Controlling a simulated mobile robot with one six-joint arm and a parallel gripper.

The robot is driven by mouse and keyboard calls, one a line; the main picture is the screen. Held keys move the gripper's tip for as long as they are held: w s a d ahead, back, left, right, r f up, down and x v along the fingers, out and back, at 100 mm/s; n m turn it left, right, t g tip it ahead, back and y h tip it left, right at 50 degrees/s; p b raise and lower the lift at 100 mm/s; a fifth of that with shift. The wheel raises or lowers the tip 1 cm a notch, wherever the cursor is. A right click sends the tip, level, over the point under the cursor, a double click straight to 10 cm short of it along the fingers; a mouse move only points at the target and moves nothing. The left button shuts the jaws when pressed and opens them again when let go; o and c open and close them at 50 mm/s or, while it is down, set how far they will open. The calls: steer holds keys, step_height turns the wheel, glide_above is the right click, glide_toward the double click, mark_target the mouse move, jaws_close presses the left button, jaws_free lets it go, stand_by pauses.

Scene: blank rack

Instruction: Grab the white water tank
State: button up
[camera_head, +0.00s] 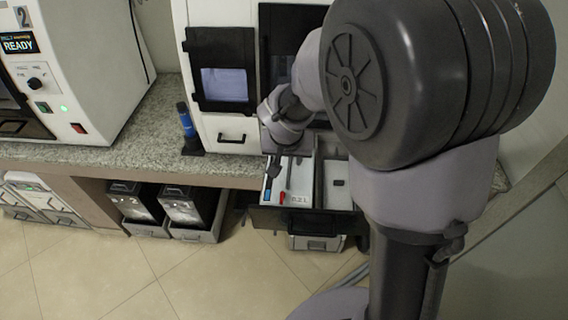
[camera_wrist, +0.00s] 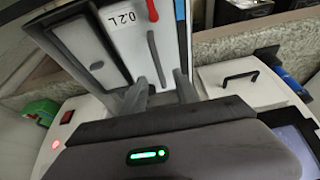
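The white water tank (camera_head: 301,179) sits in the pulled-out dark drawer under the white machine. It bears a "0.2 L" label and red and blue marks. In the wrist view, the tank (camera_wrist: 133,41) lies beyond my fingers, with its label upper left of them. My gripper (camera_head: 287,164) is at the tank's machine-side end. In the wrist view, my gripper (camera_wrist: 161,80) shows two grey fingers apart, with nothing clearly held between them. I cannot tell whether the fingers touch the tank. My arm hides part of the machine above the drawer.
A second light compartment (camera_head: 338,190) lies right of the tank in the drawer. A blue and black device (camera_head: 187,128) stands on the granite counter (camera_head: 150,150). Dark bins (camera_head: 190,207) stand below the counter. A machine marked READY (camera_head: 75,70) is at left. Open floor (camera_head: 215,280) lies in front.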

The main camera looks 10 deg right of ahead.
mark_target(290, 165)
steer(key=b+x, duration=0.1)
steer(key=x, duration=0.4)
steer(key=shift+s+d+b, duration=0.1)
steer(key=shift+s+b, duration=0.05)
steer(key=shift+b, duration=0.25)
steer(key=shift+r, duration=0.1)
steer(key=shift+f+b, duration=0.25)
steer(key=shift+b, duration=0.15)
steer(key=shift+c, duration=0.5)
jaws_close()
stand_by(0.9)
